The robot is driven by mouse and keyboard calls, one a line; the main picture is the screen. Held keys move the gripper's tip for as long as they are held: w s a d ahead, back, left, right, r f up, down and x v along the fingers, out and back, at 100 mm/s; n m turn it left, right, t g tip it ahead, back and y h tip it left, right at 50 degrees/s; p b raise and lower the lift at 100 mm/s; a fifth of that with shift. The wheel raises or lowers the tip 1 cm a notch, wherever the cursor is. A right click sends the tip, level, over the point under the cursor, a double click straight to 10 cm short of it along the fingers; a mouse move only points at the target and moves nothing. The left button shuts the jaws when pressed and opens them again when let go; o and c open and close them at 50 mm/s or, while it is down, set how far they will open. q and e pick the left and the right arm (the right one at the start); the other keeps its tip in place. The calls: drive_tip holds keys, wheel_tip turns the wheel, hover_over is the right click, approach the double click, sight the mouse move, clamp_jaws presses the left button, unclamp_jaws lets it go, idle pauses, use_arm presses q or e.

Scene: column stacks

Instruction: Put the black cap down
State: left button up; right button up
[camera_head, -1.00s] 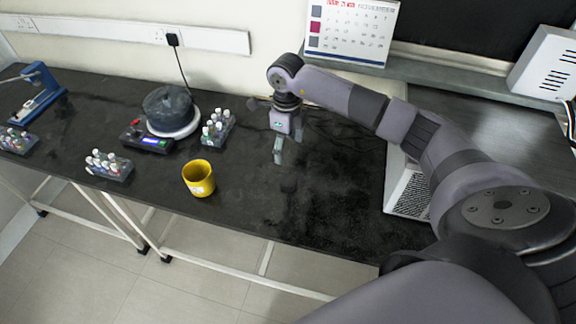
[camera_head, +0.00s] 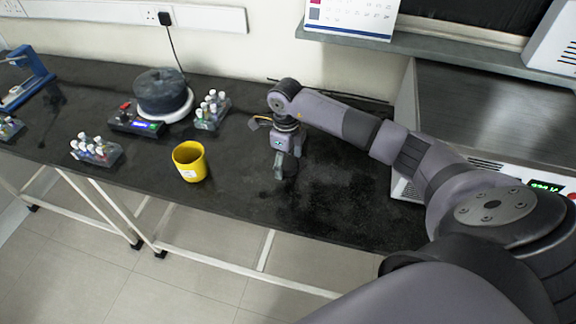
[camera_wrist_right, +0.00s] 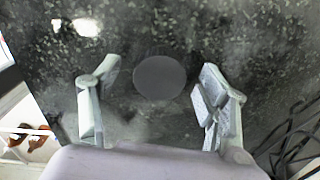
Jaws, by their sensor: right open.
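The black cap (camera_wrist_right: 160,77) shows in the right wrist view as a plain dark disc against the black speckled worktop, and it appears to rest there. My right gripper (camera_head: 279,172) is low over the worktop, right of the yellow cup (camera_head: 189,162). In the right wrist view its fingers are spread on either side of the cap, with a gap on both sides, so it is open. I cannot tell how far the fingertips are above the worktop. In the head view the cap is not distinct at the fingertips. My left gripper is not in view.
A hotplate or scale (camera_head: 137,123) with a dark round vessel (camera_head: 162,91) stands at the back left. Racks of small vials (camera_head: 211,113) (camera_head: 96,152) stand nearby. A white-framed appliance (camera_head: 405,188) is on the right. The worktop around the gripper is clear.

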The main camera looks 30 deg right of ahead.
drive_tip(key=shift+f, duration=0.1)
drive_tip(key=shift+c, duration=0.3)
drive_tip(key=c, duration=0.8)
drive_tip(key=shift+c, duration=0.3)
